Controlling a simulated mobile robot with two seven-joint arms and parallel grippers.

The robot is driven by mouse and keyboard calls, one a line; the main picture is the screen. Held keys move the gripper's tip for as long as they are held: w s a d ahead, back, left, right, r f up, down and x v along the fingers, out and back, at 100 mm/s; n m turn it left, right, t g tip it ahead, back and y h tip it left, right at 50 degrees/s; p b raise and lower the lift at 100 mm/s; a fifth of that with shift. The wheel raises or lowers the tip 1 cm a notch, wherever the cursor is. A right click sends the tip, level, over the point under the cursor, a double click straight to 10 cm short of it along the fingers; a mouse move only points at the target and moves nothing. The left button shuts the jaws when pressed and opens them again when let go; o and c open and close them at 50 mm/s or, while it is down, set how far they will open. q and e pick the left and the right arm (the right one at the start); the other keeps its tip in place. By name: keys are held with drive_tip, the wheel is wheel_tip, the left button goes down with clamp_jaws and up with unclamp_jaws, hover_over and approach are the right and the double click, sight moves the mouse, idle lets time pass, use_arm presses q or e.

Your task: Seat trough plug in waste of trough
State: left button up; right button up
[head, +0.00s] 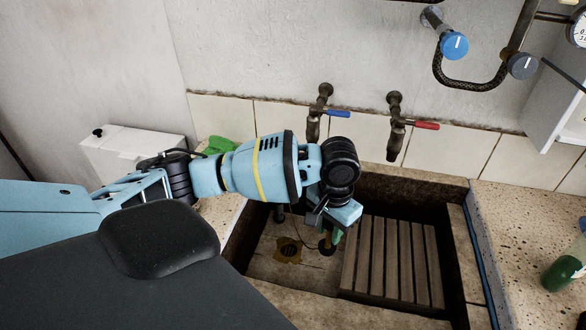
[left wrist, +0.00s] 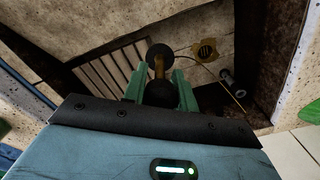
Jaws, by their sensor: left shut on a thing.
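My left gripper (head: 335,237) is over the stone trough (head: 235,245), fingers pointing down. In the left wrist view its green fingers (left wrist: 158,90) are shut on the trough plug (left wrist: 160,54), which shows a dark knob, a brass-coloured stem and a dark rounded end beyond the fingertips. In the head view the plug (head: 325,246) is partly hidden by the gripper. The brass waste (head: 288,250) is in the trough floor, left of the plug; it also shows in the left wrist view (left wrist: 205,50), right of the plug. The plug is apart from the waste. My right gripper is out of view.
A slatted wooden rack (head: 392,262) fills the trough's right part. Two taps, with blue (head: 338,114) and red (head: 427,126) levers, hang above the back rim. A thin cord or chain (left wrist: 238,103) crosses the trough. A green bottle (head: 562,273) is on the right counter.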

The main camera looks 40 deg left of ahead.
use_arm(q)
drive_tip(key=w+a+f+m+b, duration=0.1)
drive_tip(key=w+a+f+b, duration=0.1)
drive_tip(key=a+f, duration=0.8)
drive_tip(key=w+a+f+m+b, duration=0.1)
drive_tip(key=w+a+f+b, duration=0.2)
drive_tip(key=a+f, duration=0.7)
drive_tip(key=shift+w+a+f, duration=0.15)
drive_tip(key=shift+w+f, duration=0.05)
drive_tip(key=shift+w, duration=1.05)
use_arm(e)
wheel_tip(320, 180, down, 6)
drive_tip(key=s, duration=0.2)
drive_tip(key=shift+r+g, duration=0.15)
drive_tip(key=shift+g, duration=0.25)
use_arm(q)
drive_tip(key=shift+f, duration=0.15)
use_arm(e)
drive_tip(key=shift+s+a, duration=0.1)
use_arm(q)
wheel_tip(320, 180, down, 8)
drive_tip(key=b, duration=0.6)
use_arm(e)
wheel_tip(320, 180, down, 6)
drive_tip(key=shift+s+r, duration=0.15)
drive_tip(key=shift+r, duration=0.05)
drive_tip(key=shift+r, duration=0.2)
